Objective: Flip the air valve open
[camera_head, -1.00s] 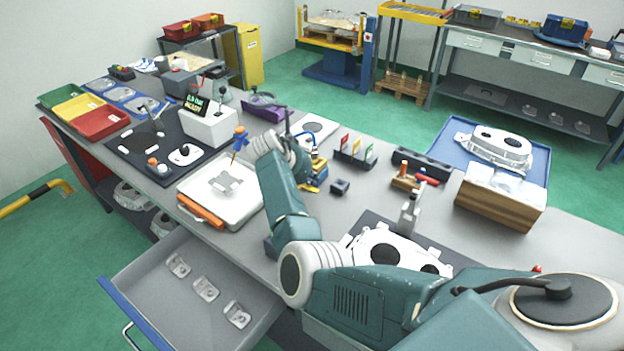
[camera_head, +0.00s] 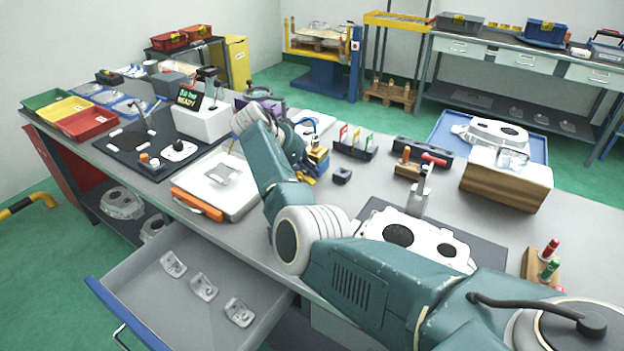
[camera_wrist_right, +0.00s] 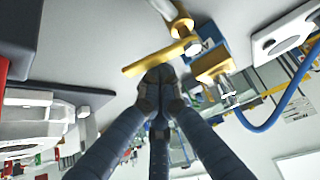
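The air valve shows best in the right wrist view: a yellow lever (camera_wrist_right: 160,57) lies across a brass-coloured pipe, beside a blue block and a yellow fitting (camera_wrist_right: 213,62). In the head view the blue and yellow valve unit (camera_head: 316,160) stands on the bench just right of my right wrist. My right gripper (camera_wrist_right: 160,76) has its dark fingertips together, close to the lever's underside in the picture; I cannot tell whether they touch. Nothing shows between them. In the head view my right gripper (camera_head: 294,146) is partly hidden by its arm. My left gripper is not in view.
A blue hose (camera_wrist_right: 275,118) curves from the fitting. A white tray (camera_head: 240,206) lies left of my arm, and a card holder (camera_head: 354,150) and small dark block (camera_head: 342,175) stand right of the valve. An open drawer (camera_head: 150,262) juts from the bench front.

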